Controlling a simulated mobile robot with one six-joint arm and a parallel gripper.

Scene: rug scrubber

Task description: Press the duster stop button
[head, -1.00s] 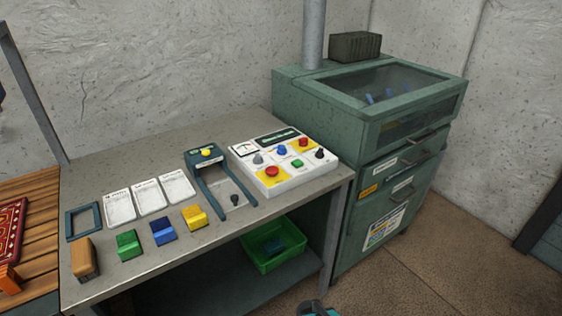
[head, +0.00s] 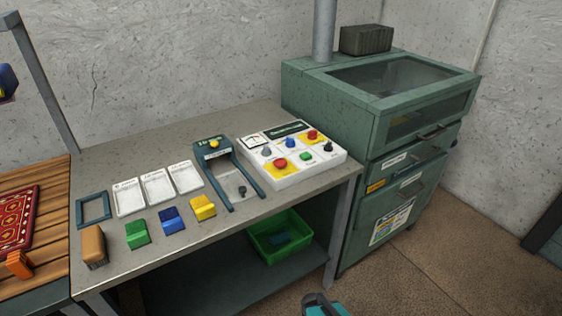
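A white control panel (head: 318,168) lies at the right end of the grey workbench. It carries a gauge, a dark display and several knobs and buttons. One red button (head: 280,163) on a yellow plate is at its front left, and another red button (head: 312,135) on yellow is at its back right. The labels are too small to read, so I cannot tell which is the duster stop. A teal and dark part (head: 321,306), possibly my gripper, shows at the bottom edge, low and away from the panel. Its fingers cannot be made out.
The workbench (head: 150,255) also holds a teal U-shaped fixture (head: 214,165), white cards, coloured blocks and an empty frame. A green cabinet (head: 350,140) with a glass window stands right of the bench. A green bin (head: 280,254) sits below. The floor (head: 440,270) at front right is clear.

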